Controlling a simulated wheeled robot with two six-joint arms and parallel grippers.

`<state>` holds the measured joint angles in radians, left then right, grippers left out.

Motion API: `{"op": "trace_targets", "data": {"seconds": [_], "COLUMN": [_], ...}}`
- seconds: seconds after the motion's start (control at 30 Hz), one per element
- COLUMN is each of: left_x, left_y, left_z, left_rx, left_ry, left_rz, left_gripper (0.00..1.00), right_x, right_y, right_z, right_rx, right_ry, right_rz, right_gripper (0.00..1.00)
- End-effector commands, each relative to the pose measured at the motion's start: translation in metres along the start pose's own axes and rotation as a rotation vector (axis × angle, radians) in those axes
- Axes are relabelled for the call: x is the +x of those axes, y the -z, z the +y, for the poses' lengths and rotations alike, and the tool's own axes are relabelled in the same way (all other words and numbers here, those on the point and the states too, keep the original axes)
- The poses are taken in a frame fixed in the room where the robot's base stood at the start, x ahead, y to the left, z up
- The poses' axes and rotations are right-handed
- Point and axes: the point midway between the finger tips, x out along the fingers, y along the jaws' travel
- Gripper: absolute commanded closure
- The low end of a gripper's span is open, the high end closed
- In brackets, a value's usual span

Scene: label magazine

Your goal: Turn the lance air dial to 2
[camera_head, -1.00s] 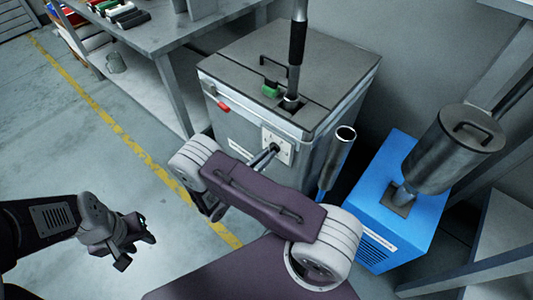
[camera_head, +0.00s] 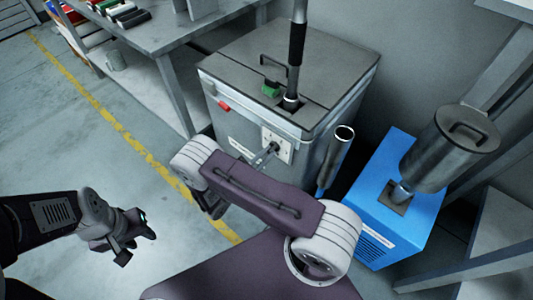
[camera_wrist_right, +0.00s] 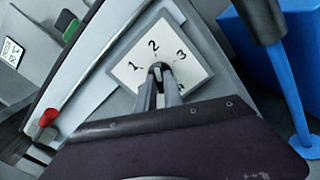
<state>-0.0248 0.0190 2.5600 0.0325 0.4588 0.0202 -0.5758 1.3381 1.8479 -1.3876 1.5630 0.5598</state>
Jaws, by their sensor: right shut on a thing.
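The lance air dial's white square plate (camera_head: 287,144) is on the front face of the grey cabinet. In the right wrist view the plate (camera_wrist_right: 195,70) shows the numbers 1, 2 and 3 in an arc. My right gripper (camera_head: 273,148) reaches the plate, and its fingers are shut on the dial knob (camera_wrist_right: 157,66) at the plate's middle. The fingers hide most of the knob, so I cannot tell for certain which number it points to. My left gripper (camera_head: 137,243) is empty above the floor at the left, its fingers apart.
A blue box (camera_head: 408,235) with a metal canister (camera_head: 450,148) stands to the right. A workbench (camera_head: 160,35) is behind left.

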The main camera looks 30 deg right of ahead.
Motion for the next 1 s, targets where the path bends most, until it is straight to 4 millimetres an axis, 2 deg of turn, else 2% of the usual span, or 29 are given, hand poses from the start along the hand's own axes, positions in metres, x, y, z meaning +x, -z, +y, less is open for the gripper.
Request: {"op": "trace_targets", "data": {"seconds": [0.43, 0.47, 0.5, 0.53, 0.83, 0.93, 1.0], "left_x": [0.000, 0.000, 0.000, 0.000, -0.001, -0.004, -0.009], "left_y": [0.000, 0.000, 0.000, 0.000, 0.000, 0.001, 0.001], "left_z": [0.000, 0.000, 0.000, 0.000, 0.000, 0.000, 0.000], "left_rx": [0.000, 0.000, 0.000, 0.000, 0.000, 0.000, 0.000], "left_ry": [0.000, 0.000, 0.000, 0.000, 0.000, 0.000, 0.000], "left_rz": [0.000, 0.000, 0.000, 0.000, 0.000, 0.000, 0.000], "left_gripper": [0.64, 0.64, 0.64, 0.64, 0.64, 0.64, 0.64], "right_x": [0.000, 0.000, 0.000, 0.000, -0.001, -0.013, -0.028], "right_y": [0.001, 0.001, 0.001, 0.001, 0.000, -0.001, -0.001], "right_z": [-0.001, -0.001, -0.001, -0.001, 0.000, 0.001, 0.002], "right_rx": [0.008, 0.008, 0.008, 0.008, 0.008, 0.007, 0.008], "right_ry": [0.001, 0.001, 0.001, 0.001, 0.000, -0.003, -0.005], "right_rz": [0.002, 0.002, 0.002, 0.002, 0.001, 0.003, 0.004], "right_gripper": [1.00, 0.83, 0.72, 0.66, 0.66, 0.66, 0.66]}}
